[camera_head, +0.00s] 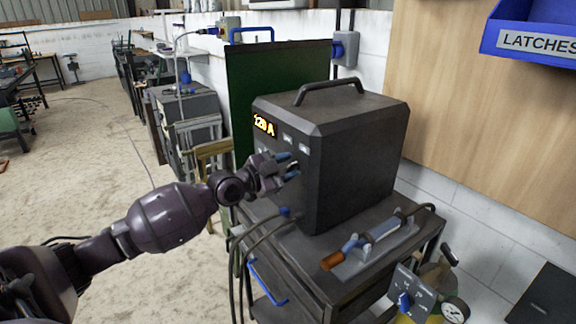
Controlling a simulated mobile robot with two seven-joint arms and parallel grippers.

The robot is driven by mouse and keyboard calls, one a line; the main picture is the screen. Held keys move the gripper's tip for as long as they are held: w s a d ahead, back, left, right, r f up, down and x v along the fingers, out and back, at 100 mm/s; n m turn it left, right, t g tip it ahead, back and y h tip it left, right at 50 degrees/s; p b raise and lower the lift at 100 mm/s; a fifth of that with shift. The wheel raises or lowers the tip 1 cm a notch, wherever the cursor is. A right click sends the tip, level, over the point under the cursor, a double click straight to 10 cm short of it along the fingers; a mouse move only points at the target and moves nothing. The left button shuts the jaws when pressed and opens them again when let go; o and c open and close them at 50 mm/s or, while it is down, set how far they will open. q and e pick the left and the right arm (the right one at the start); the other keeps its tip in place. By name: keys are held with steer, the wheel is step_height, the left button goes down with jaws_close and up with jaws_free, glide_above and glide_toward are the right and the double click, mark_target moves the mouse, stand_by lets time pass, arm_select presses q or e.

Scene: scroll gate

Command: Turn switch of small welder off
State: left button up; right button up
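The small welder (350,150) is a dark grey box with a top handle, standing on a dark cart. The gripper hides much of the lower panel. My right gripper is out of view.
A torch with an orange-brown end (332,261) lies on the cart top (290,245) beside the welder. Cables hang at the cart's front left. A gauge (454,310) is at the lower right. A blue LATCHES bin (540,38) hangs upper right. Open floor lies left.

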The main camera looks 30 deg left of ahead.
arm_select(q)
steer(key=shift+w+d, duration=0.1)
steer(key=shift+w, duration=0.05)
steer(key=c, duration=0.7)
jaws_close()
